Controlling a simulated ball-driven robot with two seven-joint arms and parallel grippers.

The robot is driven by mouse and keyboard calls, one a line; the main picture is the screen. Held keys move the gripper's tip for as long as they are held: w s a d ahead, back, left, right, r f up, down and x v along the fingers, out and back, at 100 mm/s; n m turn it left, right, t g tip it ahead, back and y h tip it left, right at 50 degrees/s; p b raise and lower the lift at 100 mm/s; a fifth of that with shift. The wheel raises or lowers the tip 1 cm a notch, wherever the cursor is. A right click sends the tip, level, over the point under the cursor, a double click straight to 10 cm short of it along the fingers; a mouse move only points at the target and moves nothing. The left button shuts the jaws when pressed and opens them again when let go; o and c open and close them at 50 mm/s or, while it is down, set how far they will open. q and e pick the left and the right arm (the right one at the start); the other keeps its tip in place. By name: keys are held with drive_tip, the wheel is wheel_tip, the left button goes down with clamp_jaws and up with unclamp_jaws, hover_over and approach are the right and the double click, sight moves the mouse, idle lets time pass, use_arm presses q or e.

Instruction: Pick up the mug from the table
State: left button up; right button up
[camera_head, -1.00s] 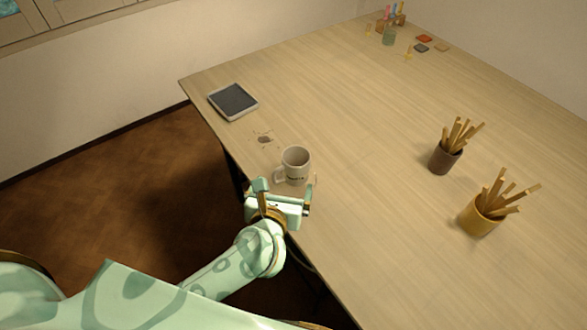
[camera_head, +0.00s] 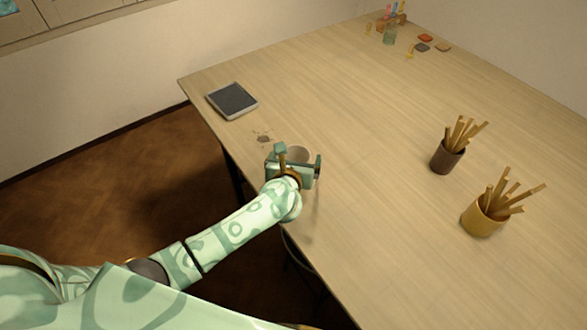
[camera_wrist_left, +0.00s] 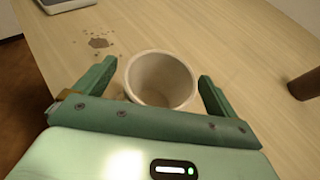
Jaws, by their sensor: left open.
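A pale mug (camera_head: 299,154) stands upright on the wooden table (camera_head: 330,100) near its left edge. My left gripper (camera_head: 299,157) is in front of it and hides most of it in the head view. In the left wrist view the mug (camera_wrist_left: 160,78) is empty and sits between the two green fingers of the open gripper (camera_wrist_left: 157,80), with a gap on each side. The mug's handle is hidden. My right gripper is not in view.
A dark-screened tablet-like slab (camera_head: 232,100) lies at the table's left corner, with a dark stain (camera_head: 264,138) nearby. A brown cup (camera_head: 446,157) and a yellow cup (camera_head: 482,220) hold sticks at the right. Small coloured items stand at the back. The middle is clear.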

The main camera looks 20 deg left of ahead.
use_arm(q)
drive_tip(key=c, duration=1.3)
drive_tip(key=shift+o, duration=0.2)
drive_tip(key=shift+r, duration=0.15)
